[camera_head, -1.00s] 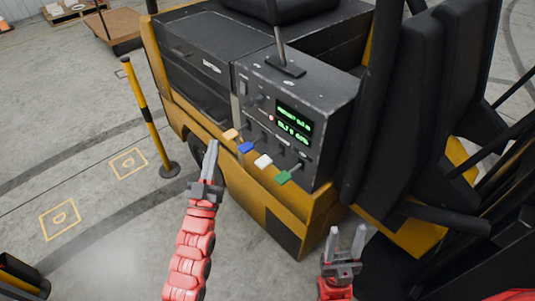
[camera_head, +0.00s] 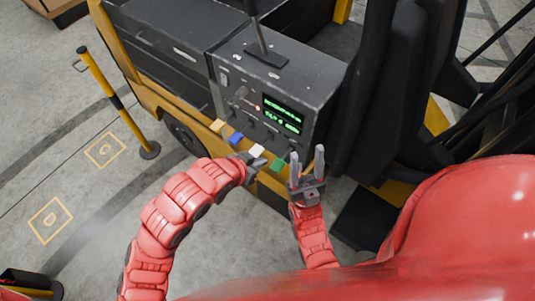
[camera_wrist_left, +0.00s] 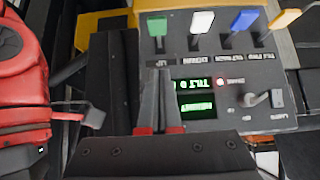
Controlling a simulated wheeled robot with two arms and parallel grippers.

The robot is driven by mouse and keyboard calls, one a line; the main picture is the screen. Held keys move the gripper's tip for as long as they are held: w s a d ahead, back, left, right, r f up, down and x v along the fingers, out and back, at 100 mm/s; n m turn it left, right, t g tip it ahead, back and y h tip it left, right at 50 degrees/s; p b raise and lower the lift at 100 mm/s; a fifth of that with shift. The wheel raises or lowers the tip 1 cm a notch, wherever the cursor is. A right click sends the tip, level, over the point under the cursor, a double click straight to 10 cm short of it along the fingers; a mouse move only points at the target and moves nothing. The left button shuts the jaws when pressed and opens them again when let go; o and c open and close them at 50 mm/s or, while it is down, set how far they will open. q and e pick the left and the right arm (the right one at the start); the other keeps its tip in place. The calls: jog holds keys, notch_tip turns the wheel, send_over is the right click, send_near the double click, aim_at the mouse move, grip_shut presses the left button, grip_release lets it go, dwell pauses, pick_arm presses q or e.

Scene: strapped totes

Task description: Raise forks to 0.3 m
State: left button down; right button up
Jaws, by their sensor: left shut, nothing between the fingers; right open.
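The forklift's control console (camera_head: 285,70) carries a row of coloured levers: yellow (camera_head: 217,125), blue (camera_head: 236,139), white (camera_head: 257,150) and green (camera_head: 278,165). Its green-lit display (camera_head: 282,115) is too small to read surely. My left gripper (camera_head: 252,161) is close by the white and green levers; contact is unclear. In the left wrist view its shut, empty fingers (camera_wrist_left: 156,72) point towards the green lever (camera_wrist_left: 155,28), with a gap in the picture. My right gripper (camera_head: 307,162) is open and empty, just right of the green lever. The forks are not in view.
A yellow-black post (camera_head: 115,100) stands on the floor at left, near floor markings. The forklift's black seat (camera_head: 400,90) is right of the console. A black stick (camera_head: 262,40) rises from the console top. A key switch (camera_wrist_left: 265,98) sits beside the display.

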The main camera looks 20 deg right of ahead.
pick_arm(q)
jog(key=shift+s, duration=0.2)
jog(key=b, duration=0.7)
send_over(279, 163)
jog(key=s+a, duration=0.2)
notch_tip(279, 163, down, 7)
jog(key=shift+w, duration=0.1)
notch_tip(279, 163, down, 3)
jog(key=shift+f+p, duration=0.1)
jog(key=shift+p, duration=0.95)
jog(key=shift+f, duration=0.5)
